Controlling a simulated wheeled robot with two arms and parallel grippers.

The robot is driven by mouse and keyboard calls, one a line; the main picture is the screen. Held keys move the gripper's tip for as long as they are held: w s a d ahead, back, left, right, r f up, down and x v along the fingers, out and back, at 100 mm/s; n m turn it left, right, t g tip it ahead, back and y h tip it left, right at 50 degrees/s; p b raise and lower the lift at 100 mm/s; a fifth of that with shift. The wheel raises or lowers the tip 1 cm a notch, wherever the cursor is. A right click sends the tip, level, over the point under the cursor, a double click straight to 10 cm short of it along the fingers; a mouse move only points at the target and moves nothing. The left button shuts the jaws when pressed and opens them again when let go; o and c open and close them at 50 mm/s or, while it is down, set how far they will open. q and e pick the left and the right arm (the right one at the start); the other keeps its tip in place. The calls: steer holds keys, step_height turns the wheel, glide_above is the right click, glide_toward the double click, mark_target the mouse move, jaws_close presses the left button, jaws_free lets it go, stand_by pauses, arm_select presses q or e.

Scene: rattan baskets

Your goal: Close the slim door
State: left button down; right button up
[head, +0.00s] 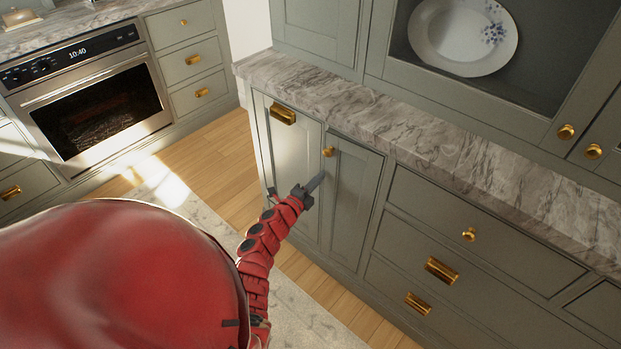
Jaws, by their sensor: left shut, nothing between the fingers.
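Two slim grey-green door fronts stand side by side at the left end of the base cabinet. The left front (288,160) has a brass cup pull (283,114). The right front (356,190) has a round brass knob (328,152) near its upper left corner. Both look flush or nearly flush with the cabinet; I cannot tell whether a small gap is left. My right gripper is not in view.
A marble counter (400,135) overhangs the fronts. Drawers (470,236) with brass pulls lie to the right. A plate (462,37) stands in the upper cabinet. An oven (95,105) is at the far left. Wood floor (222,150) and a rug (305,318) lie clear.

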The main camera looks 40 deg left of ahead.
arm_select(q)
steer(key=shift+w, duration=0.45)
